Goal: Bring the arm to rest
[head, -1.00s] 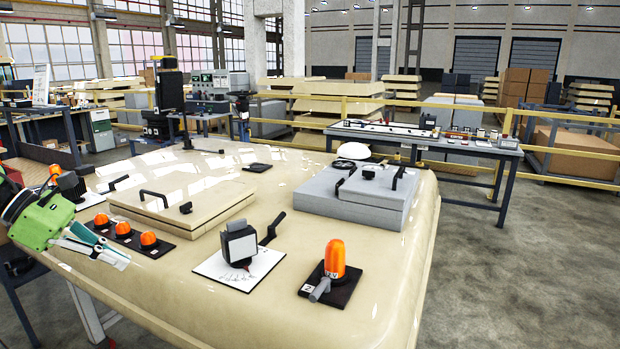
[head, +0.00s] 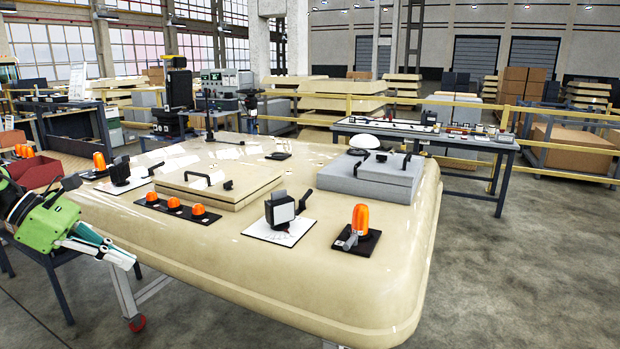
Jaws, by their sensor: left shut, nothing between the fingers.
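My left gripper (head: 122,262) comes in from the left edge, a green body with pale and teal fingers. It is shut and empty, off the near left side of the cream cab roof (head: 330,285), apart from the parts on it. My right gripper is not in view.
The roof carries a cream hatch (head: 240,190), a grey hatch (head: 345,180), a row of orange lamps (head: 174,203), a black switch unit on a white plate (head: 280,212) and an orange beacon (head: 360,220). A red bin (head: 35,172) stands at the left. Floor at the right is clear.

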